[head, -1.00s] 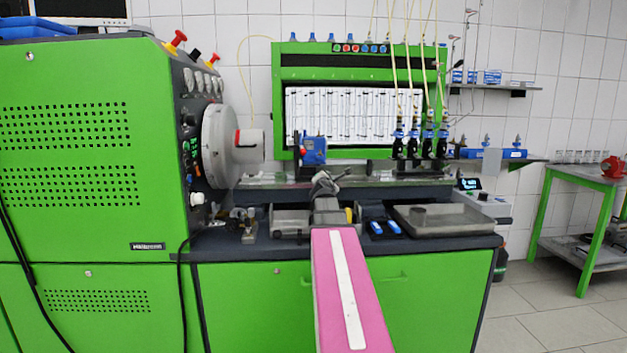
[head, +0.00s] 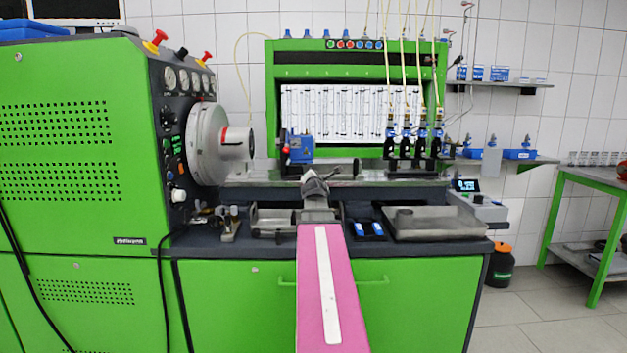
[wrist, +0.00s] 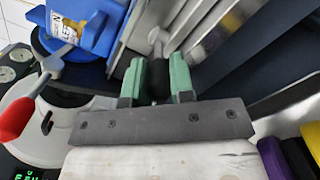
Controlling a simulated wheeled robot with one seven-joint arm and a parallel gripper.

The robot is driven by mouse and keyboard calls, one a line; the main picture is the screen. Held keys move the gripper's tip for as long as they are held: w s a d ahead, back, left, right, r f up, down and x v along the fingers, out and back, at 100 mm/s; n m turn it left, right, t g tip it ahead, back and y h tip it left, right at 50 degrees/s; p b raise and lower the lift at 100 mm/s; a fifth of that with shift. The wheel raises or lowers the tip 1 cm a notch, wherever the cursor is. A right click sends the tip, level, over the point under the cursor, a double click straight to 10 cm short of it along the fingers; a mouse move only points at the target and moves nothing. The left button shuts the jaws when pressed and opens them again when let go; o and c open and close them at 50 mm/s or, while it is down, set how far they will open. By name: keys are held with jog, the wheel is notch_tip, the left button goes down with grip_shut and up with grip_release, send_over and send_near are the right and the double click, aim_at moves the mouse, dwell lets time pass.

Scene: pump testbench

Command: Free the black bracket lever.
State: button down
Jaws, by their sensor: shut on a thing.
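In the wrist view, the two green fingers of my gripper (wrist: 161,70) are closed around a dark piece, the black bracket lever (wrist: 160,85), in the gap between them. A grey metal shaft with a rounded end lies just beyond the fingertips. In the head view, my gripper (head: 316,178) is at the bench rail, just below and right of the blue pump (head: 298,149). My pink arm hides most of the grip there. The blue pump also shows in the wrist view (wrist: 88,28), at the upper left.
A red-knobbed lever (wrist: 17,118) stands left of my gripper in the wrist view. The round chuck (head: 208,143) is left of the pump. Black injectors (head: 421,143) hang at right. A metal tray (head: 435,222) sits on the bench at right.

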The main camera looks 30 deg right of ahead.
jog(key=c, duration=1)
grip_release()
jog(key=shift+s, duration=0.1)
jog(key=v, duration=1)
jog(key=shift+s+a, duration=0.25)
jog(key=shift+a, duration=0.05)
